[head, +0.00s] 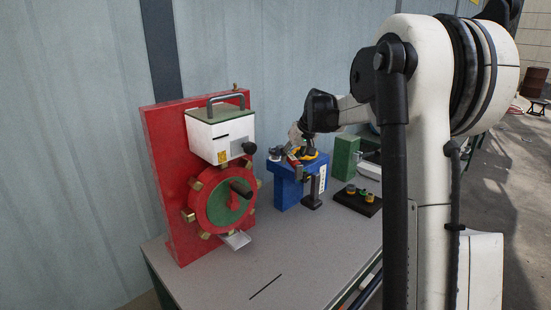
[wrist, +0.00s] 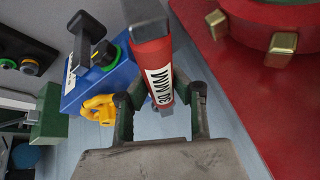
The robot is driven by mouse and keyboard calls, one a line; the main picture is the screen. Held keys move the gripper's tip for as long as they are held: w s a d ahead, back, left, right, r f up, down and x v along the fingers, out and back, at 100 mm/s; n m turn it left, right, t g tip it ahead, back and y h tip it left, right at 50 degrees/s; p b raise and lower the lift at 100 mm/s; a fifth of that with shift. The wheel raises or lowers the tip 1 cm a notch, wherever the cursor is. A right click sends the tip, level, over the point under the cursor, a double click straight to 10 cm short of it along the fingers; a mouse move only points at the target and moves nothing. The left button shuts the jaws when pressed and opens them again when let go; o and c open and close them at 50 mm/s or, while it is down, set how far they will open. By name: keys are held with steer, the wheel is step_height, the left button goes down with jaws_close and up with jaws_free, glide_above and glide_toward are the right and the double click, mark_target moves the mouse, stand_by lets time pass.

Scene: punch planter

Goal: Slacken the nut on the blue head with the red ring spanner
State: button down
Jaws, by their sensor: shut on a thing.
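The red ring spanner (wrist: 152,53) carries a white label reading 30 MM in the wrist view. My gripper (wrist: 162,98) is shut on its red handle, one finger on each side. The spanner's grey end runs out of the top of the wrist view, so its ring is not visible there. The blue head (wrist: 117,81) is beside the spanner on the left. In the head view the blue head (head: 284,190) stands on the bench, with my gripper (head: 294,154) just above it. I cannot make out the nut, or whether the ring is around it.
A red panel (head: 165,150) with a red-green wheel (head: 215,207) stands left of the blue head. A yellow part (wrist: 97,108) is on the blue head. A green block (head: 344,157) and a black tray (head: 345,201) are to the right. The front bench (head: 300,270) is clear.

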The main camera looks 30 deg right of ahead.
steer(key=shift+f+b, duration=0.85)
steer(key=shift+f, duration=0.5)
steer(key=shift+d, duration=0.1)
steer(key=shift+w+d+n+g+y+p, duration=0.15)
steer(key=shift+d+n+g+y, duration=0.15)
steer(key=shift+d+n, duration=0.75)
steer(key=shift+w+d+n+g+y+p, duration=0.15)
steer(key=shift+d+n+y, duration=0.3)
steer(key=shift+d+n, duration=0.55)
steer(key=shift+w+d+n+g+y+p, duration=0.1)
steer(key=shift+d+n+g+y+p, duration=0.2)
steer(key=shift+d+n, duration=0.7)
steer(key=shift+s+d+m, duration=0.1)
steer(key=shift+d+m, duration=0.15)
steer(key=shift+m, duration=0.2)
steer(key=shift+a, duration=0.2)
steer(key=shift+r, duration=0.15)
steer(key=shift+r+p, duration=0.6)
steer(key=shift+r, duration=0.9)
steer(key=shift+a, duration=0.15)
